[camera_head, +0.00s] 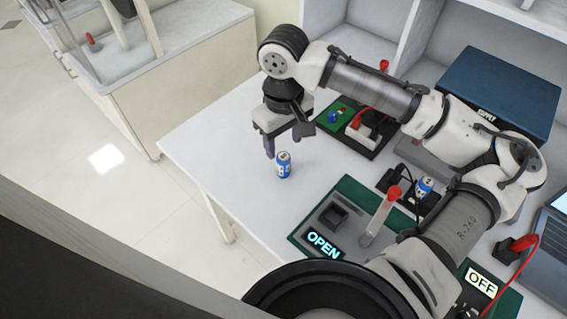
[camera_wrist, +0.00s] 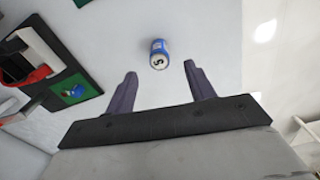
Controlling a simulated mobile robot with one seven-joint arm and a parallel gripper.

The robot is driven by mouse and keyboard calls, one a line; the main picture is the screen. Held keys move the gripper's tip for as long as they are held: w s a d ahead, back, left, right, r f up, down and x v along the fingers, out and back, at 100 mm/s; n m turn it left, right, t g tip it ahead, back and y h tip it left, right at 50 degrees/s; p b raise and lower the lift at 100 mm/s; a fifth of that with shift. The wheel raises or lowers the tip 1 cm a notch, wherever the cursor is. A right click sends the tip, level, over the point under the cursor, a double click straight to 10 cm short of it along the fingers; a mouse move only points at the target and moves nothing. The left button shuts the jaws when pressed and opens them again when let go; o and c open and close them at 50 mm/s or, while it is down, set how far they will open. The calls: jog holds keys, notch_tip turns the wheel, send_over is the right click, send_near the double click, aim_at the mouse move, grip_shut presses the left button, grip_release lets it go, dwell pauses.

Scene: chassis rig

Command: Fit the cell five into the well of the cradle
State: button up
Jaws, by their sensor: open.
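Cell five (camera_head: 283,165), a small blue and white can, stands upright on the white table. The wrist view also shows the cell (camera_wrist: 159,54), with a dark mark like a 5 on its pale top. My gripper (camera_head: 284,146) is open and points down close to the cell. In the wrist view my gripper (camera_wrist: 160,70) has its fingers apart, with the cell just beyond the tips, between their lines and untouched. What looks like the cradle (camera_head: 333,215) is a dark square well on a grey plate of the green board, and it looks empty.
A lit OPEN sign (camera_head: 323,244) and a clear red-topped lever (camera_head: 380,216) are on the green board. Another blue cell (camera_head: 424,188) sits in a black holder. A board with red and green parts (camera_head: 352,128) lies behind. The table left of the cell is clear.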

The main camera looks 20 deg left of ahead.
jog(key=shift+w+f+p, duration=0.1)
jog(key=shift+f+p, duration=0.25)
jog(key=shift+f, duration=2.35)
jog(key=c, duration=1.1)
